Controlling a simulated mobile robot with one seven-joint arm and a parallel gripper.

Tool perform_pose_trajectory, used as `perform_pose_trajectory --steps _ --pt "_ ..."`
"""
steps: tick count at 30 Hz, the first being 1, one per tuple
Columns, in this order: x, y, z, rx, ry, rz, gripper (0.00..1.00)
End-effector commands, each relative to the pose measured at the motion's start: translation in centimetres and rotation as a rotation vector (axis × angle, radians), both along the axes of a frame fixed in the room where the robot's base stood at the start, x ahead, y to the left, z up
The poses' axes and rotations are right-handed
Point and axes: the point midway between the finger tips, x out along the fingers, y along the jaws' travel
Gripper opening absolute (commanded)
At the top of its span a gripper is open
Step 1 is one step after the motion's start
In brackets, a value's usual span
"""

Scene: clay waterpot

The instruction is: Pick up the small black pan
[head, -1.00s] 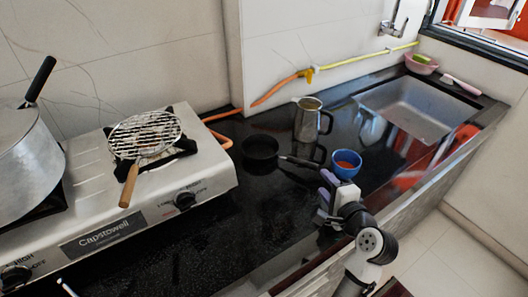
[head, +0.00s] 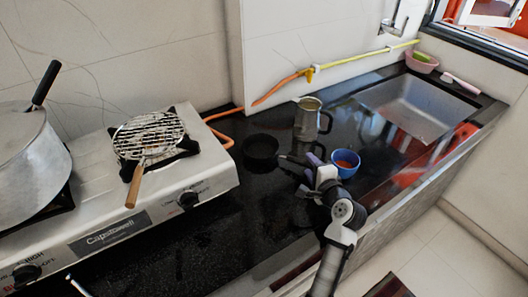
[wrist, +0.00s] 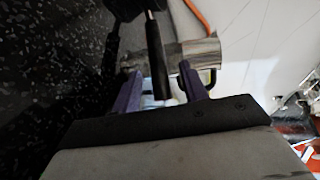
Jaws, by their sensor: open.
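The small black pan (head: 261,148) sits on the black counter to the right of the stove. Its handle points right, toward my gripper (head: 310,167). In the wrist view the pan's body (wrist: 124,8) is at the top edge, and its dark handle (wrist: 157,58) runs down between the two purple fingers of my gripper (wrist: 160,85). The fingers are apart, one on each side of the handle in the picture. I cannot tell whether either finger touches it. In the head view my gripper partly hides the handle's end.
A metal pitcher (head: 309,120) stands just behind the handle. A blue cup (head: 345,162) is close to my gripper's right. The stove (head: 88,192) carries a wire grill (head: 150,135) and a large pot (head: 28,155). The sink (head: 415,108) is at the right. The front counter is clear.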

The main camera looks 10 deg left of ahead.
Motion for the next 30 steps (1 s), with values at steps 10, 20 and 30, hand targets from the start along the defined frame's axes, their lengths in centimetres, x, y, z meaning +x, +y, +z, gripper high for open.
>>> perform_pose_trajectory --steps 10,20,30 --pt "0.0 0.0 0.0 0.0 0.0 0.0 0.02" --pt "0.0 0.0 0.2 0.002 -0.002 0.0 0.0" --pt "0.0 0.0 1.4 0.001 -0.005 0.001 0.0"
